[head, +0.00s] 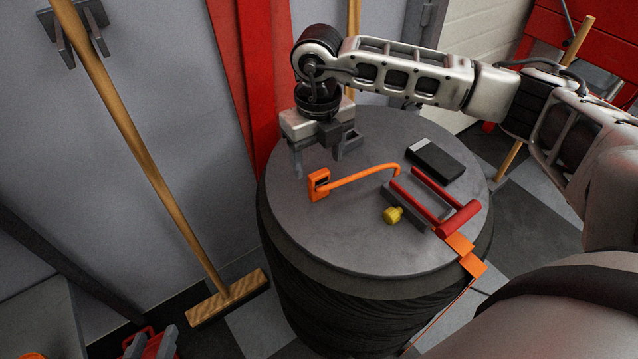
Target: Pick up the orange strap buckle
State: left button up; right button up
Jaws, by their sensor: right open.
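The orange strap buckle (319,184) stands on the grey round top (345,239) of a dark drum-like stand, left of the middle. An orange strap (362,173) runs from it to the right, toward a red-handled tool. My right gripper (316,168) comes in from the right and hangs over the far left part of the top. Its jaws point down and are open and empty, just above and behind the buckle. From this view I cannot tell the exact height between fingertips and buckle.
A red-handled tool (459,219), a yellow knob (393,215) and a black box (436,159) lie on the right of the top. Orange strap ends (472,264) hang over the right edge. A broom (150,170) leans at the left. The front left of the top is clear.

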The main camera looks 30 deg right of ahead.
aim_at(319, 173)
notch_tip(319, 173, down, 5)
jog(key=shift+s, duration=0.15)
jog(key=c, duration=1.1)
jog(key=shift+r, duration=0.2)
